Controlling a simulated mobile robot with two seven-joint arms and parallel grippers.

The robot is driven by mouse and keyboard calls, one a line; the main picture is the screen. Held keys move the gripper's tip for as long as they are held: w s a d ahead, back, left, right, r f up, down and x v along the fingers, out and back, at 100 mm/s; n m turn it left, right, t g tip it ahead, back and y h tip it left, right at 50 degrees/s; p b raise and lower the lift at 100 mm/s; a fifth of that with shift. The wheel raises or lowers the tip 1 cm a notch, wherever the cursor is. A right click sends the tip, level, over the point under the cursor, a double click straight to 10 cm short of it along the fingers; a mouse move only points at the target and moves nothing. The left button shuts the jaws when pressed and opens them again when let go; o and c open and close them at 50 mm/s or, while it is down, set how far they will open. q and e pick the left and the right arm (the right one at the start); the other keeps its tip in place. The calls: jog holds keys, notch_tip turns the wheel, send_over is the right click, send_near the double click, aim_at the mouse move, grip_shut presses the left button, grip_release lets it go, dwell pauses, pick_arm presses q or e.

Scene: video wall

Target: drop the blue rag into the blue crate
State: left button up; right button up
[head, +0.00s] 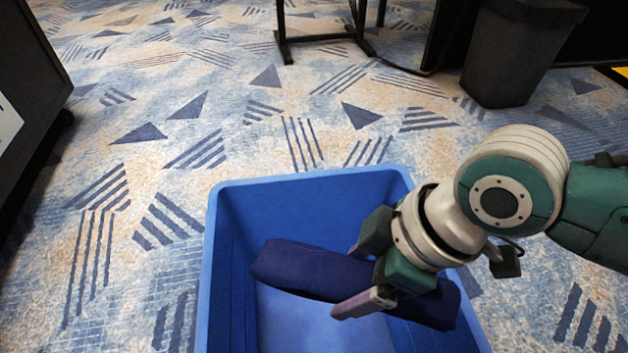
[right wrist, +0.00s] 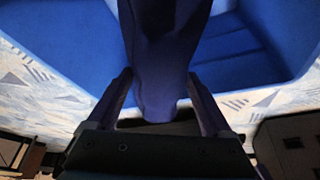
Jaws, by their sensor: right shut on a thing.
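The blue crate (head: 228,262) stands on the carpet at the bottom middle of the head view. It also fills the upper part of the right wrist view (right wrist: 235,50). The dark blue rag (head: 305,268) is between the fingers of my right gripper (head: 362,278), which is shut on it. The rag hangs over the crate's opening, its left end inside the outline of the crate and its right end near the right wall. In the right wrist view the rag (right wrist: 165,60) runs up from between the two fingers. My left gripper is not in view.
A dark bin (head: 515,55) stands at the top right. A dark cabinet (head: 30,90) is at the left edge. Black stand legs (head: 325,38) are at the top middle. The patterned carpet around the crate's left and far sides is clear.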

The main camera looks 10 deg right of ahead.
jog(key=shift+f+b, duration=0.55)
jog(key=shift+f, duration=0.35)
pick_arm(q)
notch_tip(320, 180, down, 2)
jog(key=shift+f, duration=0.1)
pick_arm(e)
jog(key=shift+r, duration=0.1)
jog(key=o, duration=1.2)
jog(key=p+v, duration=0.6)
jog(key=v, duration=0.2)
jog(key=shift+d+r+p, duration=0.15)
jog(key=shift+r+p, duration=0.2)
jog(key=shift+r, duration=0.05)
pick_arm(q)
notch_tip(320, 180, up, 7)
pick_arm(e)
jog(key=shift+s+d+r, duration=0.2)
jog(key=shift+d+r, duration=0.05)
jog(key=shift+r, duration=0.2)
